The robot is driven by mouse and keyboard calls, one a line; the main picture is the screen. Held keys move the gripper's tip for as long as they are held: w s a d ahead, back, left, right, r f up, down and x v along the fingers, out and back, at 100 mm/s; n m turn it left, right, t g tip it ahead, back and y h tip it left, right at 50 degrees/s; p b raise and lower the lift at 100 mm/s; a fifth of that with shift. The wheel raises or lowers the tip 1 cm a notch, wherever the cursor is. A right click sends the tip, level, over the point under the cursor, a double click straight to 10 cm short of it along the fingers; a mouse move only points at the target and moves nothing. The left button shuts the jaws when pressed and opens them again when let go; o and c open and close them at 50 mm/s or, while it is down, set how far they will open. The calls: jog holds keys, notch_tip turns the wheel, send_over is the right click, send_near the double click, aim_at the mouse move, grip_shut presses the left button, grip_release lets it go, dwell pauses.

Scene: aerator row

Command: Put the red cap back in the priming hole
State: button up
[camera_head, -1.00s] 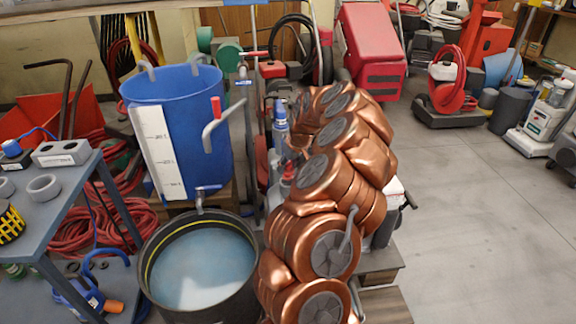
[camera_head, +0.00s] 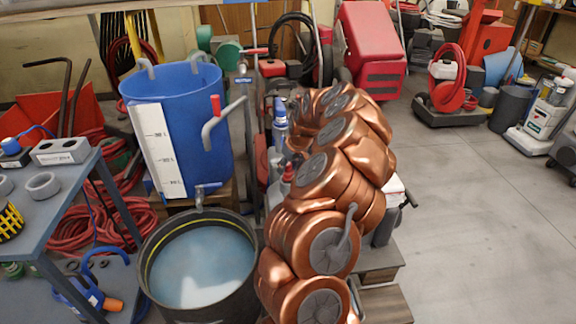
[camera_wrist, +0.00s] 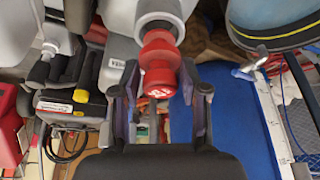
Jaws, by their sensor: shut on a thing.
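The red cap (camera_wrist: 160,58) is a ridged red piece between the fingers of my gripper (camera_wrist: 160,80) in the wrist view. My gripper is shut on it. A light grey pipe end with a dark collar (camera_wrist: 160,18) is right against the cap's far side in that view; I cannot tell whether the cap is seated in it or only lined up. A small red piece (camera_head: 288,172), likely the cap, shows beside my copper arm in the head view. My gripper is hidden behind my arm there. I cannot make out the priming hole itself.
A blue barrel (camera_head: 205,115) with a white scale stands left of my arm. A dark tub (camera_head: 160,292) of cloudy water is below it. A grey bench (camera_head: 70,195) is at the left. Open floor (camera_head: 465,220) lies to the right.

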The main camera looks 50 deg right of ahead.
aim_at(288, 173)
jog(key=shift+f+b, duration=0.45)
jog(key=shift+f, duration=1)
jog(key=o, duration=1.3)
jog(key=v, duration=1.2)
jog(key=shift+w, duration=0.1)
jog(key=shift+a+r, duration=0.1)
jog(key=shift+a, duration=0.05)
